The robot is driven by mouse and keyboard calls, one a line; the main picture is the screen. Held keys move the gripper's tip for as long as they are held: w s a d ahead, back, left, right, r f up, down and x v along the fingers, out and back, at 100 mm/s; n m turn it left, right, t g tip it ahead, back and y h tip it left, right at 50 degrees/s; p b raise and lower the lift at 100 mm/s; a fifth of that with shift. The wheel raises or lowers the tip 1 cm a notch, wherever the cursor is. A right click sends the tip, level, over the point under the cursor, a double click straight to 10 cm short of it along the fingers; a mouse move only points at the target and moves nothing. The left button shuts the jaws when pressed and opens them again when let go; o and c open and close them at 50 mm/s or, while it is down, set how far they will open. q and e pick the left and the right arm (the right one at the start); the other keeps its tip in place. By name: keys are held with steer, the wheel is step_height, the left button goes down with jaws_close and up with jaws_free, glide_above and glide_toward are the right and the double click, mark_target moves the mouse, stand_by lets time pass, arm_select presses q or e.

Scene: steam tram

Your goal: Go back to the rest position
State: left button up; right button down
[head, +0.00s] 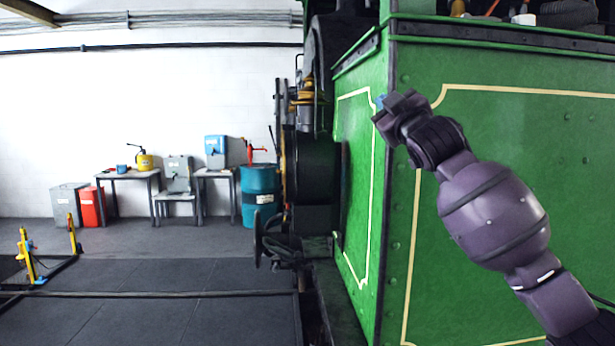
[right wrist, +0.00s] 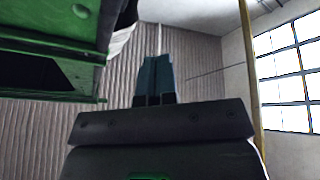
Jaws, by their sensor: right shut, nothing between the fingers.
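My right arm reaches in from the lower right of the head view, in front of the green steam tram (head: 510,150). My right gripper (head: 381,101) is raised near the tram's front corner and points up and to the left. In the right wrist view its two bluish fingers (right wrist: 156,76) are together with nothing between them. I cannot tell how wide the gap is between the gripper and the tram's side. My left gripper is not in view.
The tram's dark underframe (head: 325,300) and a handwheel (head: 262,240) stick out at its front. A teal drum (head: 261,195), small tables (head: 130,175) and a red bin (head: 91,206) stand along the back wall. A yellow stand (head: 27,255) is at far left. The dark floor (head: 170,270) between is mostly clear.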

steer(key=s+d+f+m+g+h, duration=0.15)
steer(key=s+f, duration=0.25)
steer(key=f, duration=1.1)
steer(key=s+d+f+m+g+b, duration=0.15)
steer(key=s+f, duration=0.25)
steer(key=f, duration=1)
steer(key=s+d+f+m+h+p, duration=0.1)
steer(key=s+d+f+m, duration=0.2)
steer(key=f, duration=1.2)
steer(key=s+d+f+m+g+h, duration=0.2)
steer(key=s+d+f+g, duration=0.1)
steer(key=s+f, duration=1.1)
steer(key=s+d+f+m+g+h+b, duration=0.1)
steer(key=s+d+f+m+g+h, duration=0.1)
steer(key=s+f, duration=1.3)
steer(key=shift+s+d+f+m+g, duration=0.35)
steer(key=shift+s+d+g, duration=0.35)
steer(key=shift+g, duration=0.4)
steer(key=shift+s, duration=0.1)
